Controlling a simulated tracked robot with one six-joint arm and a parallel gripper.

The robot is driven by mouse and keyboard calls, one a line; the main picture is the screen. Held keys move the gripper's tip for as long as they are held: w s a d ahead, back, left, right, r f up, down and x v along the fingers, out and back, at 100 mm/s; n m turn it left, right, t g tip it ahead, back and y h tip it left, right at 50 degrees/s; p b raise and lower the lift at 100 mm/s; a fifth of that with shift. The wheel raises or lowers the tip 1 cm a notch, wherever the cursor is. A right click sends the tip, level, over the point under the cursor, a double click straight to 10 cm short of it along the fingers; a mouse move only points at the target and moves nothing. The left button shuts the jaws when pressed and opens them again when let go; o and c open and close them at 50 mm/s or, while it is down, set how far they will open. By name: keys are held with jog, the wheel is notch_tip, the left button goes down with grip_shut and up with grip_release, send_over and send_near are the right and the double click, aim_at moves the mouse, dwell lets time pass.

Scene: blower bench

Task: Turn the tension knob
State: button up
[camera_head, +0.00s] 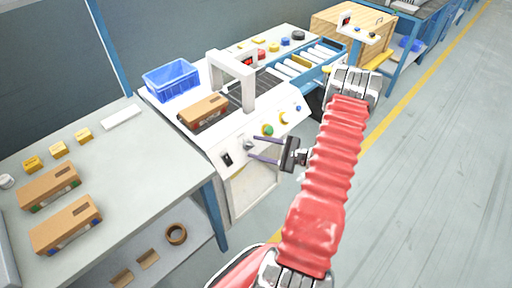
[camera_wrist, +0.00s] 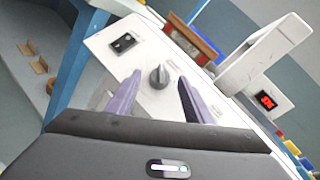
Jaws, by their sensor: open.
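The tension knob is a grey dial (camera_wrist: 159,77) on the white front panel of the blower bench (camera_head: 262,128), and it lies between my fingers in the wrist view. In the head view the knob (camera_head: 248,143) shows at the tips of my fingers. My gripper (camera_head: 265,150) is open, with its purple fingers (camera_wrist: 155,98) on either side of the knob. I cannot tell whether either finger touches it.
A cardboard box (camera_head: 203,110) and a white arch (camera_head: 233,78) stand on the bench top. A blue crate (camera_head: 171,81) is behind. The floor at right is clear.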

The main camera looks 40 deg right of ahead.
jog(key=f+v, duration=0.1)
jog(key=v, duration=1.1)
jog(key=shift+r, duration=0.4)
jog(key=shift+s+d, duration=0.1)
jog(key=shift+s, duration=0.05)
jog(key=s+a+f+g+y, duration=0.1)
jog(key=s+a+f+g, duration=0.2)
jog(key=a+f, duration=0.15)
jog(key=s+a+r+n+g+y, duration=0.1)
jog(key=s+a+r+n+g, duration=0.1)
jog(key=a+r+n+g, duration=0.45)
jog(key=w+a+r+n+h, duration=0.1)
jog(key=a+r+n+h, duration=0.8)
jog(key=a+r+n, duration=0.9)
jog(key=a+r, duration=0.9)
jog(key=shift+w+a, duration=0.25)
jog(key=shift+a, duration=0.05)
